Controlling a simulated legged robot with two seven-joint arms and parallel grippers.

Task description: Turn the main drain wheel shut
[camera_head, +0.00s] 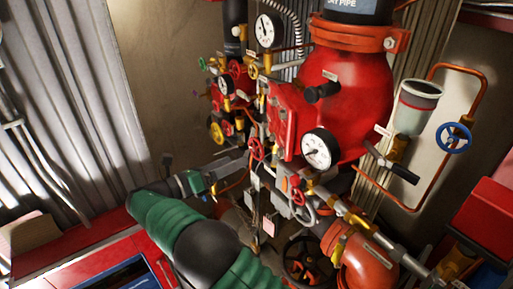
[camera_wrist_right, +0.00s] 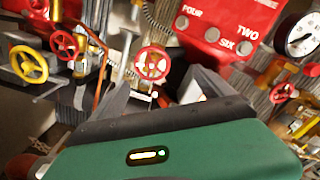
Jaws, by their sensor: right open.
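No label naming the main drain is readable, so I cannot tell for sure which wheel it is. A small red handwheel (camera_head: 256,149) stands on the pipework left of the big red valve body (camera_head: 350,85). My right gripper (camera_head: 237,161) is just left of it, pointing toward it, and appears apart from it. In the right wrist view, a red wheel (camera_wrist_right: 152,63) shows beyond and between the two open fingers (camera_wrist_right: 158,88), with nothing held. A larger dark handwheel (camera_head: 305,261) sits low at the bottom centre. My left gripper is not in view.
A yellow wheel (camera_head: 216,132) and smaller red wheels crowd the left pipework. A blue wheel (camera_head: 453,137) is at the right. A red tool chest (camera_head: 85,265) stands at lower left.

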